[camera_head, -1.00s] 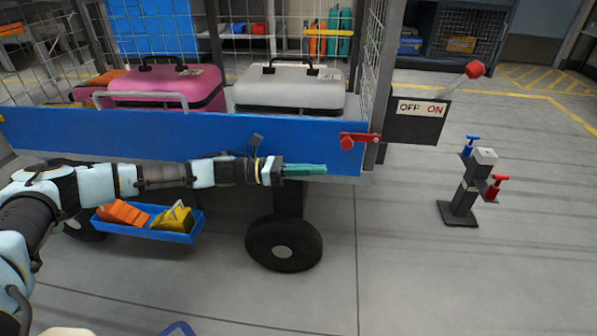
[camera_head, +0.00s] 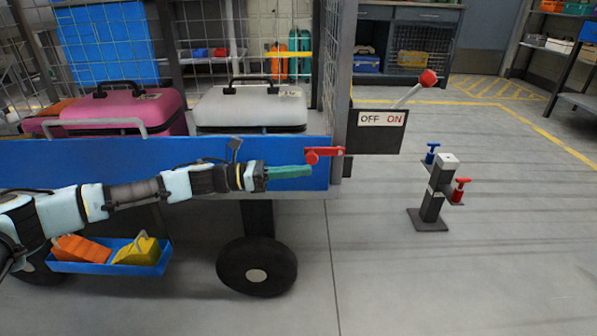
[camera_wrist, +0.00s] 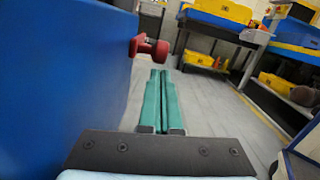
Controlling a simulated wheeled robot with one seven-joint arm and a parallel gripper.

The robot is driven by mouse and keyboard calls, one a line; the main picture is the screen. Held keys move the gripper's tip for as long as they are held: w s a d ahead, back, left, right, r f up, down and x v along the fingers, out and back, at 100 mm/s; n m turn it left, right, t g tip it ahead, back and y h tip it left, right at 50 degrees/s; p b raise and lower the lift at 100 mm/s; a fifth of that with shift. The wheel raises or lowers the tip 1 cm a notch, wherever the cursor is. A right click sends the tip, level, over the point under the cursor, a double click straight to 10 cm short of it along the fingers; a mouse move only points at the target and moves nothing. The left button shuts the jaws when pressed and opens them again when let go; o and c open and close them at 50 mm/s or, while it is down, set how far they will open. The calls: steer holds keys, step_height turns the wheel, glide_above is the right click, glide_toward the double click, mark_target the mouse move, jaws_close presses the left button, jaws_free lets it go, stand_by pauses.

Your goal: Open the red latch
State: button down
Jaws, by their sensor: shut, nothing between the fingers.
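The red latch (camera_head: 324,153) is at the right end of the cart's blue side panel (camera_head: 200,150). Its bar lies roughly level, with a round red knob at its left end. My gripper (camera_head: 311,171), with green fingers, is shut and empty. It points right along the panel, just below the knob in the head view. In the wrist view the latch's red knob (camera_wrist: 150,47) stands out from the blue panel, just beyond and left of the closed fingertips (camera_wrist: 158,72). I see a gap between fingertips and knob there; contact is not clear.
A grey switch box (camera_head: 375,135) marked OFF and ON, with a red-knobbed lever, is right of the latch. A post (camera_head: 433,190) with blue and red handles stands on the floor. Pink (camera_head: 120,112) and white (camera_head: 250,108) cases sit in the cart. Floor at the right is mostly clear.

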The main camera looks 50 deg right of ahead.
steer(key=shift+r+t+p, duration=0.3)
steer(key=shift+r+p, duration=0.05)
steer(key=shift+p, duration=0.5)
